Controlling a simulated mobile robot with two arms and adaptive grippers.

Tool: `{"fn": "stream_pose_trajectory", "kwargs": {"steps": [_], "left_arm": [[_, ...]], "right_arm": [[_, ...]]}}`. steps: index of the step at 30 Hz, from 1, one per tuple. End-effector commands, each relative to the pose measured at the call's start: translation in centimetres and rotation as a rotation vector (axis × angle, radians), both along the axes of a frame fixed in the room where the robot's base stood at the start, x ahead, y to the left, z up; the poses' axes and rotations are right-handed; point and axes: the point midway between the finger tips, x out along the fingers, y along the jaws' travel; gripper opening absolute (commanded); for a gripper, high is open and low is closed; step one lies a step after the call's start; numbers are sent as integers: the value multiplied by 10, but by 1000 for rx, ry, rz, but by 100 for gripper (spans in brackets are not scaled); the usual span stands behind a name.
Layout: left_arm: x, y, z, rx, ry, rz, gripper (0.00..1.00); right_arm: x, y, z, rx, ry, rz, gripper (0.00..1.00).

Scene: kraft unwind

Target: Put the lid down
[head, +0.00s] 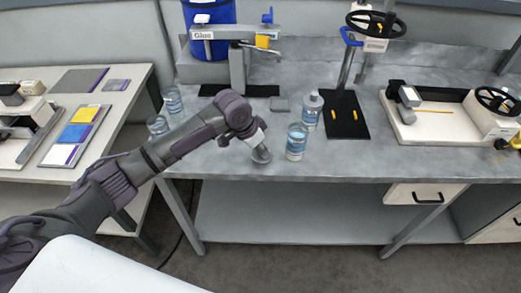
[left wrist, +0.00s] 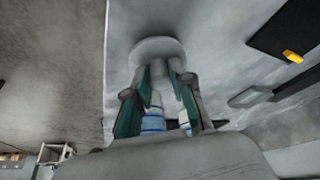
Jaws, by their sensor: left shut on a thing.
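My left gripper (head: 257,146) reaches in from the left over the front edge of the grey workbench (head: 350,162), pointing down. It is shut on a small round grey lid (head: 262,156). In the left wrist view the lid (left wrist: 157,47) is a pale disc with a knob between the fingertips (left wrist: 158,75). The lid is close to the bench top near its front edge; I cannot tell whether it touches. An open clear jar with a blue band (head: 296,143) stands just right of the lid. My right gripper is not in view.
A clear bottle (head: 312,108) stands behind the jar. Two more clear jars (head: 172,100) (head: 158,127) stand to the left. A black mat with yellow pieces (head: 347,116) lies to the right. A small grey block (head: 281,104) lies behind the lid. The front right bench top is clear.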

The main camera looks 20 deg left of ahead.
Motion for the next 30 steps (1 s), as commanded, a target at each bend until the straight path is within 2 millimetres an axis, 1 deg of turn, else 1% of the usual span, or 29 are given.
{"fn": "stream_pose_trajectory", "kwargs": {"steps": [1,4,12,15,16,20,30], "left_arm": [[-1,0,-6,0,4,0,5],[0,0,-15,0,1,1,5],[0,0,-16,1,-1,0,5],[0,0,-19,0,0,0,5],[0,0,-19,1,-1,0,26],[0,0,-19,1,-1,0,48],[0,0,-16,0,-1,0,48]], "right_arm": [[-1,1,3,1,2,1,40],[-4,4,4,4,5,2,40],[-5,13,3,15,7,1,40],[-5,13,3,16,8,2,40],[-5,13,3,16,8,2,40],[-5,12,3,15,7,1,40],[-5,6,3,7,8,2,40]]}}
